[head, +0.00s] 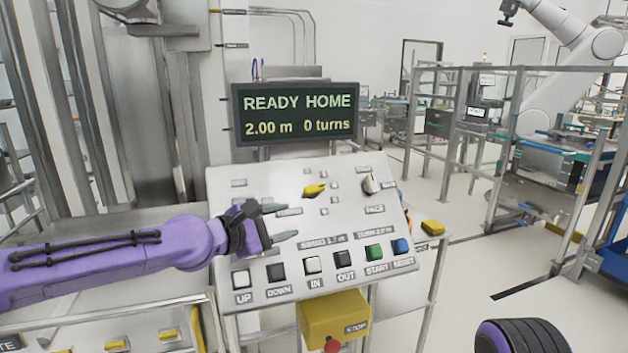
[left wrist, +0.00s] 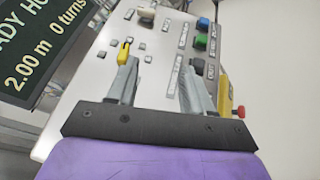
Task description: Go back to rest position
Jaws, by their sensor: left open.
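My left gripper (head: 286,222) is open and empty in front of the grey control panel (head: 230,185), above its row of buttons. In the left wrist view its two grey fingers (left wrist: 163,75) stand apart with the panel (left wrist: 75,105) behind them. I cannot tell whether a finger touches the panel. The yellow selector (head: 314,190) lies up and right of the gripper. The display (head: 296,113) above the panel reads "READY HOME", "2.00 m", "0 turns". My right gripper is not in view.
A row of buttons, with green (head: 375,252) and blue (head: 401,246) at its right end, runs along the panel's lower edge. A yellow stop box (head: 333,316) hangs below. Metal railings (head: 450,110) and a white robot arm (head: 575,70) stand at right. Floor between is clear.

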